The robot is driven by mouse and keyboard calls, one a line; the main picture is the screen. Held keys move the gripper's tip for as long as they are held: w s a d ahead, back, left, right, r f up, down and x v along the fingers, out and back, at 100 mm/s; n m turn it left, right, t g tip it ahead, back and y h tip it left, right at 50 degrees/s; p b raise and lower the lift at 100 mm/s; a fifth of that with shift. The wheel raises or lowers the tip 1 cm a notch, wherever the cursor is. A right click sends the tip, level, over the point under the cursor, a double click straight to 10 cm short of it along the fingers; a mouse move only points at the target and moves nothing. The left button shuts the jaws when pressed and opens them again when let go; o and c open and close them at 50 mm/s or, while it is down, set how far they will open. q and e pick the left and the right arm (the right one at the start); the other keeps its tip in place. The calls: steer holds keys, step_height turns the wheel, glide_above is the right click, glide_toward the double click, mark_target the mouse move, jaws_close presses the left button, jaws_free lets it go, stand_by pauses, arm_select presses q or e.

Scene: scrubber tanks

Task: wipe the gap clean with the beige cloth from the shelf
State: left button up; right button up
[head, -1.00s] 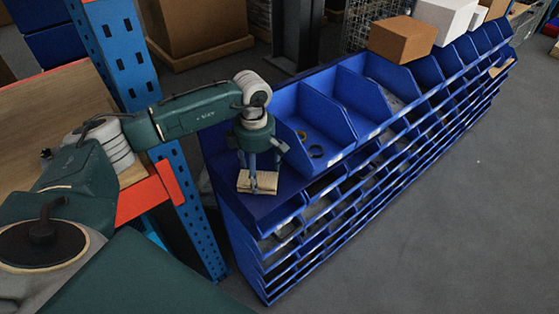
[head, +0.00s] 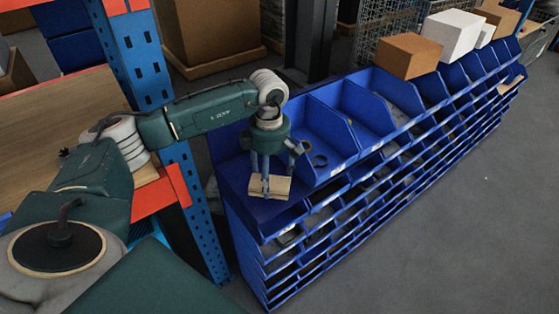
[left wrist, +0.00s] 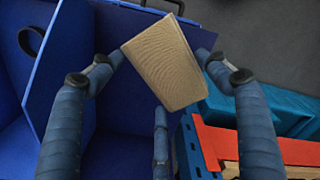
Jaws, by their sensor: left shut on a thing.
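The beige cloth (head: 282,187) is a folded, flat pad. My left gripper (head: 268,188) is shut on it, pointing down over the bare blue section (head: 236,172) at the left end of the bin rack. This bare section, beside the first open bin, looks like the gap. In the left wrist view the cloth (left wrist: 165,65) sits tilted between the fingers of my left gripper (left wrist: 160,62), with blue surface behind it. I cannot tell whether the cloth touches that surface. No dirt can be made out there. My right gripper is not in view.
An open blue bin (head: 318,140) with dark rings stands right of the gripper. A blue upright (head: 195,205) and orange beam (head: 163,193) of the wooden-decked shelf stand left. Boxes, including a brown one (head: 408,56), sit farther along the rack. The floor at right is clear.

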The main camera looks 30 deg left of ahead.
arm_select(q)
steer(key=shift+d+r+p, duration=0.1)
steer(key=shift+r+p, duration=0.55)
steer(key=shift+r, duration=0.95)
